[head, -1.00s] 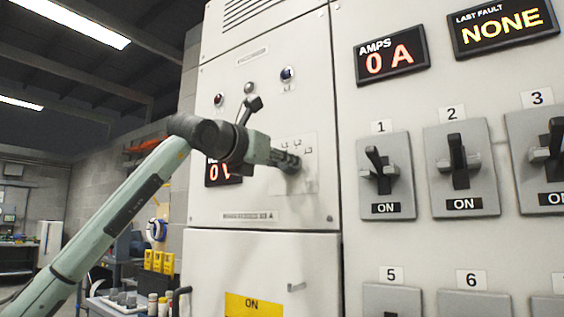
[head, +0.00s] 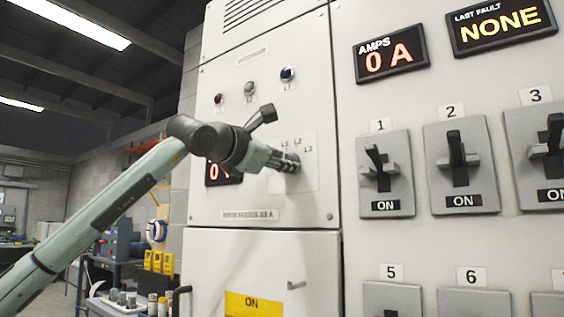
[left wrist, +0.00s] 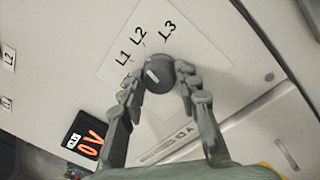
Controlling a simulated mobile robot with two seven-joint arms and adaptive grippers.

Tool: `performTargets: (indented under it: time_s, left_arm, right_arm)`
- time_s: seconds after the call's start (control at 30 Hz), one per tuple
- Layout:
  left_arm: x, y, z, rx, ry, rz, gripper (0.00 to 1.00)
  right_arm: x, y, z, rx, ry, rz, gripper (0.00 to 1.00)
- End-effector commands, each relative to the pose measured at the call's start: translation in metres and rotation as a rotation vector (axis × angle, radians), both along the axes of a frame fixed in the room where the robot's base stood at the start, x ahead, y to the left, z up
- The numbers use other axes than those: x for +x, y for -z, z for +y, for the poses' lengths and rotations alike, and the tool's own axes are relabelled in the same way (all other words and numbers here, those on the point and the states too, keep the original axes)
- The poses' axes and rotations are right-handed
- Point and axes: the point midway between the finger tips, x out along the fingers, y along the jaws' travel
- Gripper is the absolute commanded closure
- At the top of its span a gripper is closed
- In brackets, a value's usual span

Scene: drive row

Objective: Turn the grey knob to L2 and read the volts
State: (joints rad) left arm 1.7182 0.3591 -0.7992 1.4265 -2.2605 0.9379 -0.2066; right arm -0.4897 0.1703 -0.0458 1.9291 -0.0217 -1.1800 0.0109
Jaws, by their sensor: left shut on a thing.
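The grey knob (left wrist: 159,76) sits on a pale label plate (left wrist: 115,72) marked L1, L2 and L3. My left gripper (left wrist: 157,85) is shut on it, one finger on each side. A short white mark shows on the left of the knob's face; I cannot tell exactly which label it points to. In the head view my left gripper (head: 290,162) covers the knob. The volts display (left wrist: 85,140) reads 0 V in the left wrist view. In the head view the volts display (head: 222,172) is partly hidden by my arm. My right gripper is not in view.
Above the knob are red (head: 218,99), pale (head: 249,88) and blue (head: 287,74) lamps. On the right are the amps display (head: 391,54), reading 0 A, and levers marked 1 (head: 377,165), 2 and 3. A lower door (head: 215,265) has a small handle.

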Motion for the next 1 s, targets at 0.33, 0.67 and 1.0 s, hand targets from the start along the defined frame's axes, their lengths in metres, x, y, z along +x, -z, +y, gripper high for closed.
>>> performTargets:
  time_s: [0.33,0.67,1.0]
  left_arm:
    - [-0.0005,-0.0003,-0.0002,0.102,0.001,-0.076,0.97]
    - [-0.0006,-0.0003,-0.0004,0.115,0.001,-0.085,0.97]
    - [-0.0005,-0.0002,-0.0003,0.114,0.001,-0.084,0.47]
  right_arm:
    - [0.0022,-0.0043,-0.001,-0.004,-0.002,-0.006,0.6]
    - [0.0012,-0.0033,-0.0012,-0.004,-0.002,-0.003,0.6]
    - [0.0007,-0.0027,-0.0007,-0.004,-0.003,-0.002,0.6]
